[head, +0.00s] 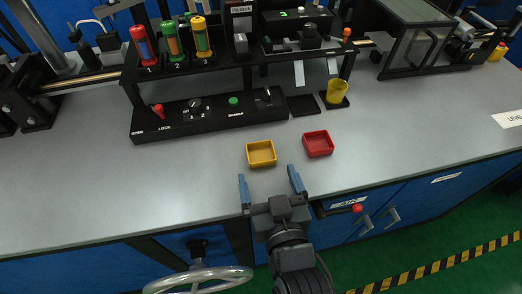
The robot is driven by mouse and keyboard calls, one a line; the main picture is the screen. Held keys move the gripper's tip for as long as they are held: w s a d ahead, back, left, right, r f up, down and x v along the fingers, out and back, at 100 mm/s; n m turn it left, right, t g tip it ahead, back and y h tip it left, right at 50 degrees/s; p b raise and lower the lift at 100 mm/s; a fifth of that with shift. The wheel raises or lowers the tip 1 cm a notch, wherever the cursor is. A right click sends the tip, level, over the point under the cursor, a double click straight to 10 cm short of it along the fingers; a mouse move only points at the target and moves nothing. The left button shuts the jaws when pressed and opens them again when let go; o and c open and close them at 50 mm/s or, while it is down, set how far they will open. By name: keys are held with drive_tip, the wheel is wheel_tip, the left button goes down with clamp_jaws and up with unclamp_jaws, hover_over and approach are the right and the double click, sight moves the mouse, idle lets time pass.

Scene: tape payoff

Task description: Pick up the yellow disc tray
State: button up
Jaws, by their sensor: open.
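The yellow disc tray (261,164) is a small, shallow, square tray with a raised rim. My gripper (268,178) is open, with two blue fingers spread apart. The fingers are on the near side of the yellow tray and point toward it. Nothing shows between them. Their height above the bench is hard to tell.
A similar red tray (318,144) sits just right of the yellow one. Behind stand a black control panel (210,115) and a yellow cup (337,92). A handwheel (198,282) and a red-knobbed lever (357,208) are at the bench front.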

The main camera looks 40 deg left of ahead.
sight(264, 171)
drive_tip(key=x, duration=0.2)
drive_tip(key=p+x, duration=0.1)
drive_tip(key=x, duration=0.1)
drive_tip(key=shift+w+a+r, duration=0.15)
drive_tip(key=shift+w+r, duration=0.05)
drive_tip(key=shift+w, duration=0.05)
drive_tip(key=shift+w+a+f, duration=0.2)
drive_tip(key=shift+w+a, duration=0.2)
drive_tip(key=shift+a, duration=0.05)
drive_tip(key=shift+c, duration=0.2)
drive_tip(key=c, duration=1)
drive_tip(key=shift+r, duration=0.1)
